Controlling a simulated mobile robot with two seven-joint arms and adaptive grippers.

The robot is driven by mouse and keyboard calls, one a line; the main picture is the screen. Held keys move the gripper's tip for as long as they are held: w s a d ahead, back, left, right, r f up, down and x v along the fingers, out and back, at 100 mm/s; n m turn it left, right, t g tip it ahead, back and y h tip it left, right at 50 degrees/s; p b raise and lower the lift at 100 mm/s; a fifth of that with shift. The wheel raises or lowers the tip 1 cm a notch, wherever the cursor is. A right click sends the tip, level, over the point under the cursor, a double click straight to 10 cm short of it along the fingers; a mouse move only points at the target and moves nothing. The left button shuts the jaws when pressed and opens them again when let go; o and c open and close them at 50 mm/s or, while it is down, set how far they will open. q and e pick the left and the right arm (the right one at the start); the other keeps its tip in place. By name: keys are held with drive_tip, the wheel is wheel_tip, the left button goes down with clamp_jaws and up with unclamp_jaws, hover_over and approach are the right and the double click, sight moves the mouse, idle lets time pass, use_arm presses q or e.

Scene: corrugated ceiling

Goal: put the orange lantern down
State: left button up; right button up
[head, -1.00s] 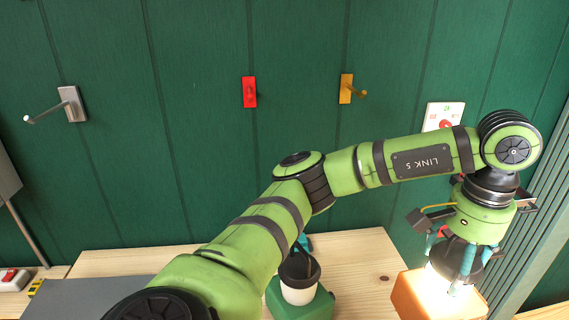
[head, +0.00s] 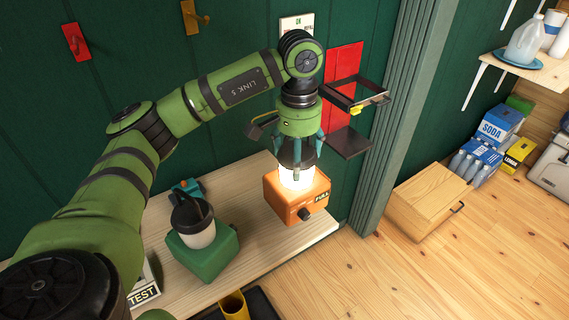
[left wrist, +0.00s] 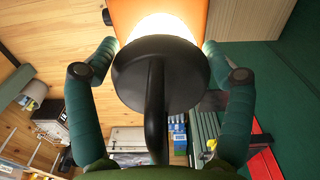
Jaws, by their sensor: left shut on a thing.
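The orange lantern (head: 290,203) is at the right end of the wooden bench in the head view, upright, with its lamp glowing. I cannot tell whether its base touches the bench. My left gripper (head: 297,168) points down from above and is shut on the lantern's upper part. In the left wrist view, the fingers (left wrist: 162,75) stand on both sides of the lantern's black cap (left wrist: 150,72) and handle. The orange base (left wrist: 192,14) shows behind the bright lamp. My right gripper is in neither view.
A green lantern (head: 205,257) stands left of the orange one on the bench (head: 262,250), with a teal object (head: 187,186) behind it. A red wall panel with an open black frame (head: 355,95) is behind my gripper. A wooden box (head: 428,200) stands right, on the floor.

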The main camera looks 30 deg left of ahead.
sight(286, 197)
use_arm(q)
drive_tip(key=a, duration=0.1)
drive_tip(key=a+f, duration=0.1)
drive_tip(key=shift+a+f+p, duration=0.15)
drive_tip(key=shift+a+p, duration=0.2)
wheel_tip(286, 197, down, 3)
drive_tip(key=shift+f+p, duration=0.2)
drive_tip(key=shift+p, duration=0.65)
drive_tip(key=shift+f, duration=0.5)
drive_tip(key=o, duration=1.6)
drive_tip(key=shift+f, duration=0.1)
drive_tip(key=shift+s, duration=0.1)
